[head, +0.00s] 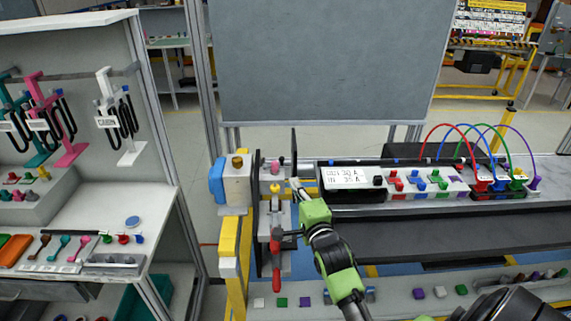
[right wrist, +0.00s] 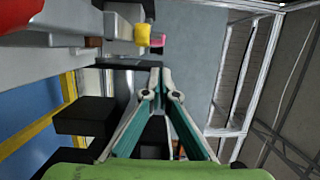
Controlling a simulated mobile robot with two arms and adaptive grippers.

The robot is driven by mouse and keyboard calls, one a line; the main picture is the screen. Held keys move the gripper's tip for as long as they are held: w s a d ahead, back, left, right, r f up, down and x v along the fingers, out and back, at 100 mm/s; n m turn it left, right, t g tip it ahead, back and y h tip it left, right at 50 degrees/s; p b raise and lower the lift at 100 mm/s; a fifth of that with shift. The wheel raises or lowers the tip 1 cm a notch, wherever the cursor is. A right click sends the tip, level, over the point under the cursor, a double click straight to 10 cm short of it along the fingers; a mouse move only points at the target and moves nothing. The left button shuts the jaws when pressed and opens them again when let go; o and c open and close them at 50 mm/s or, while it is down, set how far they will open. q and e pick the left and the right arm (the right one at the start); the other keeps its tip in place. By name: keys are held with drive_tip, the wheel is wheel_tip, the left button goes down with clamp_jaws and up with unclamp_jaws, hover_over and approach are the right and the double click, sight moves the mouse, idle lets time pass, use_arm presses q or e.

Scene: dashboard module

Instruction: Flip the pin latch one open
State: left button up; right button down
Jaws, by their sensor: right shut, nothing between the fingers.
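A narrow dark upright panel with latch hardware stands left of centre in the head view. It carries a pink knob (head: 276,167), a yellow knob (head: 275,188) below it and a red-handled lever (head: 276,262) lower down. I cannot tell which part is pin latch one. My right gripper (head: 296,186) is shut and empty, its tips just right of the yellow knob. In the right wrist view the shut fingers (right wrist: 160,76) point toward the panel, with the yellow knob (right wrist: 143,35) and pink knob (right wrist: 158,41) beyond the tips, apart from them. My left gripper is not in view.
A white box with a blue side (head: 236,182) sits left of the panel on a yellow post (head: 230,245). A module with coloured plugs and looped cables (head: 490,178) stands right. A white shelf of tools (head: 125,205) stands at far left.

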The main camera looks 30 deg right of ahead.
sight(283, 161)
drive_tip(key=p+x, duration=0.2)
drive_tip(key=x, duration=0.6)
drive_tip(key=shift+w+r, duration=0.15)
drive_tip(key=shift+w, duration=0.05)
drive_tip(key=shift+w+d, duration=0.25)
drive_tip(key=shift+w, duration=0.35)
